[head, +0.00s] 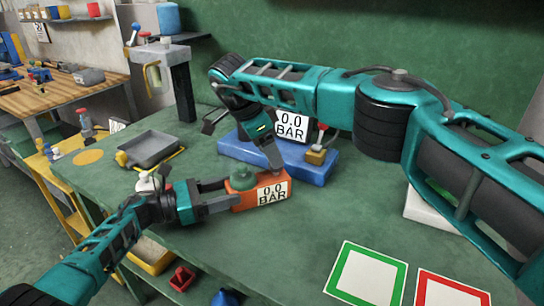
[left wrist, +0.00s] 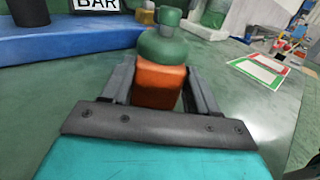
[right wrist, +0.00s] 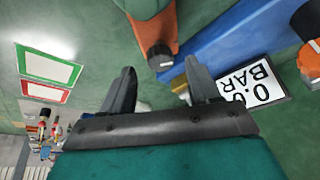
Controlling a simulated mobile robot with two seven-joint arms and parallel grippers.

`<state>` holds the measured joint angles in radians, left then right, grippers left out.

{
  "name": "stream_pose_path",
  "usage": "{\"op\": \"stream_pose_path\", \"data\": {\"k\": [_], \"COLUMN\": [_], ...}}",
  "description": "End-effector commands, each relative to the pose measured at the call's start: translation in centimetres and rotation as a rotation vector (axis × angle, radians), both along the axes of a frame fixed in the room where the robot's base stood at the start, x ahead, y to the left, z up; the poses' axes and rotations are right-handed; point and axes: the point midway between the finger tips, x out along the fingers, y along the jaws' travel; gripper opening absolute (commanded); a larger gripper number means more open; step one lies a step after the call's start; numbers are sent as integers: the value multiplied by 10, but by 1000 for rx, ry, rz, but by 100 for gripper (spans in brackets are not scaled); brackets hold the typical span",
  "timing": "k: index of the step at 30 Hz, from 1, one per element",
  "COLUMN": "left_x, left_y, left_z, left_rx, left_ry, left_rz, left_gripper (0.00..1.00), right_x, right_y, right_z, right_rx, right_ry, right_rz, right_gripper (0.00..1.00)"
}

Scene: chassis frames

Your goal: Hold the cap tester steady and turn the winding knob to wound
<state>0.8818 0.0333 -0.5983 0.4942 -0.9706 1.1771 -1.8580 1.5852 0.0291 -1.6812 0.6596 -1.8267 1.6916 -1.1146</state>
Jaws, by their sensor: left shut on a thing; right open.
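The cap tester is a small orange block (head: 272,180) with a white "0.0 BAR" label on its front, lying on the green bench. My left gripper (head: 222,196) is shut on the orange block, one finger on each side, in the left wrist view (left wrist: 158,82). My right gripper (head: 274,158) is open and empty just behind the tester. In the right wrist view the orange block (right wrist: 163,52) is beyond its open fingers (right wrist: 160,82).
A blue base (head: 300,165) with a "0.0 BAR" display (head: 291,127) stands close behind the tester. A grey tray (head: 150,148) is at the left. Green-framed (head: 366,275) and red-framed (head: 450,290) squares lie at the front right.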

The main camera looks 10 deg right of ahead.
Motion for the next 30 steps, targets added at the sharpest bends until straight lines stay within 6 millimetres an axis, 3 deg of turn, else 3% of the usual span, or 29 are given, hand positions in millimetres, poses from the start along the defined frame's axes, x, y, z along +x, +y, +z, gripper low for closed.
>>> {"op": "stream_pose_path", "data": {"k": [6,12,18,28,29,30], "left_x": [0,0,0,0,0,0], "left_y": [0,0,0,0,0,0], "left_z": [-1,-1,-1,-1,-1,-1], "left_rx": [2,2,1,1,1,1], "left_ry": [1,1,1,1,1,1], "left_rz": [0,0,-1,-1,-1,-1], "left_gripper": [15,15,15,15,60,64], "right_x": [-3,-5,-6,-6,-6,-6], "right_y": [20,32,36,36,36,36], "right_z": [46,76,87,87,87,87], "right_rx": [1,0,0,0,0,0], "right_ry": [-5,-2,-1,0,0,0], "right_rz": [2,0,-1,0,0,0], "right_gripper": [61,61,61,61,61,61]}}
